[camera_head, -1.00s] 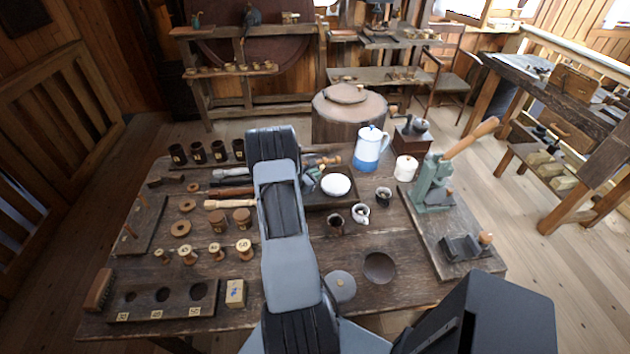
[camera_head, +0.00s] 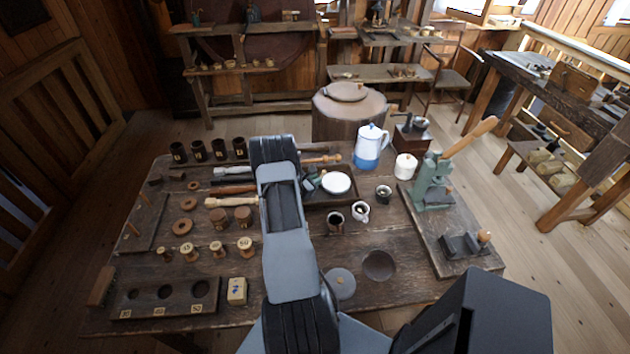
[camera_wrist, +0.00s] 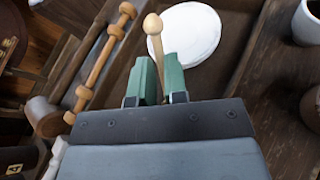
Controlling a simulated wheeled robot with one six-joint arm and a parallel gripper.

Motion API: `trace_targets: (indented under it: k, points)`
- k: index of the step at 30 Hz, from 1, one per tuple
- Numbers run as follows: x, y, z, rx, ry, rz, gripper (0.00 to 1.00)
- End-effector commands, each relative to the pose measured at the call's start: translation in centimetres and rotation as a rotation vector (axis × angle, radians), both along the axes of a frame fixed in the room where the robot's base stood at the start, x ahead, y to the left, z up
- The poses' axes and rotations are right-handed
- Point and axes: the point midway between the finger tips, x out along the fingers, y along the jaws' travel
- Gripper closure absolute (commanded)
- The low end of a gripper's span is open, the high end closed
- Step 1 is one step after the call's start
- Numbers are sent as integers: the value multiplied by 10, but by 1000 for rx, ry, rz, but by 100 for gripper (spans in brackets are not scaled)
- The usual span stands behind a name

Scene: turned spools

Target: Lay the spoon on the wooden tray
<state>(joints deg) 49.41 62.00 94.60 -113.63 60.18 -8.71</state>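The spoon (camera_wrist: 155,45) shows in the wrist view as a thin pale wooden handle with a rounded knob end. It passes between the green fingers of my gripper (camera_wrist: 160,78), which look closed on it. The spoon's other end is hidden behind my gripper body. The dark wooden tray (camera_wrist: 249,55) lies beneath, with a round white dish (camera_wrist: 190,32) in it. In the head view my gripper (camera_head: 310,186) is over the left part of the tray (camera_head: 342,202), beside the white dish (camera_head: 337,183). My arm hides part of the tray there.
A knobbed wooden rod (camera_wrist: 100,65) lies left of my gripper. Two small dark cups (camera_head: 335,222) (camera_head: 384,194) and a white-rimmed cup (camera_head: 360,213) stand near the tray. A blue-white jug (camera_head: 370,148) and a lidded white pot (camera_head: 405,167) stand to the right.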

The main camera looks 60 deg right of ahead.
Motion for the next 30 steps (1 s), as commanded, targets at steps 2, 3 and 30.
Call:
trace_targets:
  k: [2,3,30]
  points:
    - [0,0,0,0,0,0,79]
    - [0,0,0,0,0,0,75]
    - [25,82,30,0,-1,3,70]
